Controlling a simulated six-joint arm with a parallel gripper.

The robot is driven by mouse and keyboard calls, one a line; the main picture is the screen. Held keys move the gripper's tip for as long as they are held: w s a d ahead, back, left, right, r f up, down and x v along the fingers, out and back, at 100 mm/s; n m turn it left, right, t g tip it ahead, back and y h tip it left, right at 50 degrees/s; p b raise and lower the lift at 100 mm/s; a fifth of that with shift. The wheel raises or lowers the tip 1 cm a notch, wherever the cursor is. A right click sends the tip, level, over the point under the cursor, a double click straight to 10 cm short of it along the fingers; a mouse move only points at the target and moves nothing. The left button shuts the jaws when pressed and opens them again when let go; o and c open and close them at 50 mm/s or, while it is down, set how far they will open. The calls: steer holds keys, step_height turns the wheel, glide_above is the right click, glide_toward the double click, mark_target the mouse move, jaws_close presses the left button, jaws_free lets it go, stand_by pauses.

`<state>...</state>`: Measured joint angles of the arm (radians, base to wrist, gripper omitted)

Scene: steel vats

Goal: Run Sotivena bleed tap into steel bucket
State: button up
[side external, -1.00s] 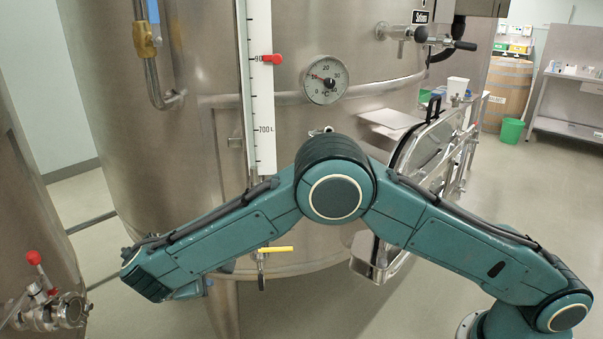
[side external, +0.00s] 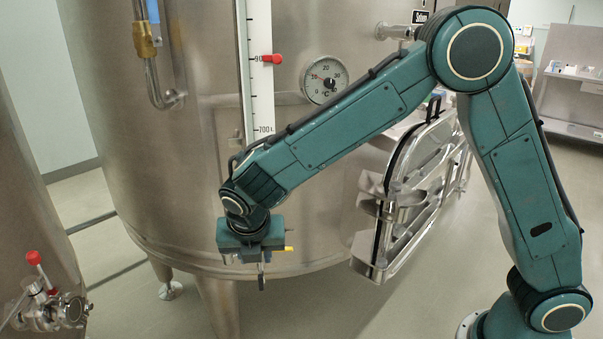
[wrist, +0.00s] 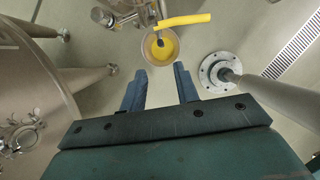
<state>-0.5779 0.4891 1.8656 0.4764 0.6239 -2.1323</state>
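The tap (side external: 262,272) hangs low on the front of the large steel vat (side external: 190,180), partly hidden by my gripper (side external: 245,260). Its yellow lever shows in the wrist view (wrist: 183,19), lying across and pointing right from the spout. A round vessel (wrist: 176,50), apparently the bucket, is below the spout with yellow inside; whether liquid is flowing I cannot tell. It does not show in the side view. My gripper (wrist: 159,82) is open and empty. In the wrist view its fingers are just short of the vessel and lever.
A neighbouring vat (side external: 25,220) at left carries a red-knobbed valve (side external: 34,258). A level gauge (side external: 261,70), dial thermometer (side external: 324,80) and open hatch door (side external: 420,190) are on the main vat. In the wrist view a leg foot (wrist: 218,72) stands right, near a floor grating (wrist: 298,35).

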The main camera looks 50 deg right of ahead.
mark_target(260, 278)
steer(key=x, duration=1.3)
steer(key=shift+d+f, duration=0.15)
steer(key=shift+f, duration=0.2)
jaws_close()
